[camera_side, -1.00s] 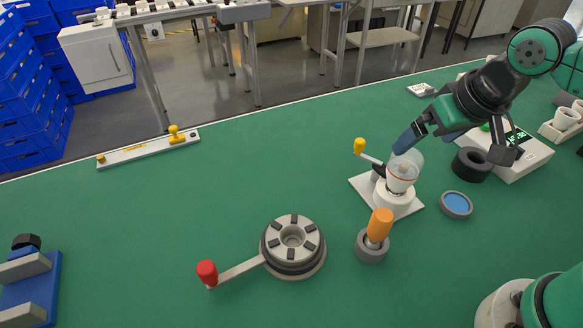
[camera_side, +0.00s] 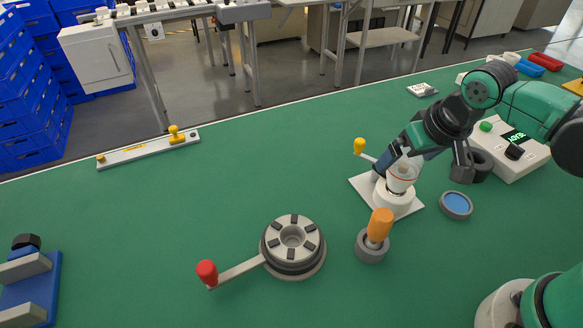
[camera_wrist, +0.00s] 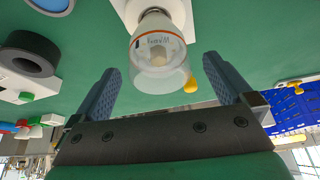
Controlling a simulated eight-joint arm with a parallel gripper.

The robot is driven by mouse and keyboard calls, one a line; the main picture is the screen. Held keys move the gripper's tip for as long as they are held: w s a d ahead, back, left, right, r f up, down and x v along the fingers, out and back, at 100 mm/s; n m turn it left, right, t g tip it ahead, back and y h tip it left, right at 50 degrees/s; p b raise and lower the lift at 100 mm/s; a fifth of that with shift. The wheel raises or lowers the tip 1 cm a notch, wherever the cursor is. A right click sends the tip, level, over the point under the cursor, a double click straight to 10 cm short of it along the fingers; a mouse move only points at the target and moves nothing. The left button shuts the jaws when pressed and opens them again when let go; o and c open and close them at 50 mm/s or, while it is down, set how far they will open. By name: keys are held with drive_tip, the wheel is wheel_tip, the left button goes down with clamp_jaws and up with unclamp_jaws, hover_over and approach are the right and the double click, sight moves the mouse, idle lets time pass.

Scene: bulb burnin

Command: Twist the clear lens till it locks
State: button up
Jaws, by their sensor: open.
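The clear lens (camera_side: 404,170) is a see-through cup with an orange-red line around it, standing on a white round base (camera_side: 392,202) on a white plate. In the wrist view the lens (camera_wrist: 160,76) shows dark lettering and a pale inner part. My gripper (camera_side: 421,172) is open around the lens, one finger on each side. In the wrist view my gripper (camera_wrist: 161,64) has its two blue-grey padded fingers spread, with visible gaps to the lens on both sides. Part of the lens top is hidden behind my gripper in the side view.
A yellow-knobbed lever (camera_side: 360,147) rises beside the lens base. An orange-handled tool (camera_side: 379,226) stands in front. A dark ring (camera_side: 481,164), a blue-filled dish (camera_side: 456,205) and a box with a green display (camera_side: 514,145) lie right. A red-handled round fixture (camera_side: 291,250) stands left.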

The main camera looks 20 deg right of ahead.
drive_tip(key=c, duration=1.2)
drive_tip(key=shift+c, duration=0.2)
drive_tip(key=shift+m+h, duration=0.6)
drive_tip(key=shift+m, duration=0.9)
drive_tip(key=shift+g, duration=0.3)
drive_tip(key=shift+a+m, duration=0.1)
drive_tip(key=shift+m, duration=0.7)
drive_tip(key=o, duration=1.2)
drive_tip(key=shift+h, duration=0.3)
drive_tip(key=shift+o, duration=0.2)
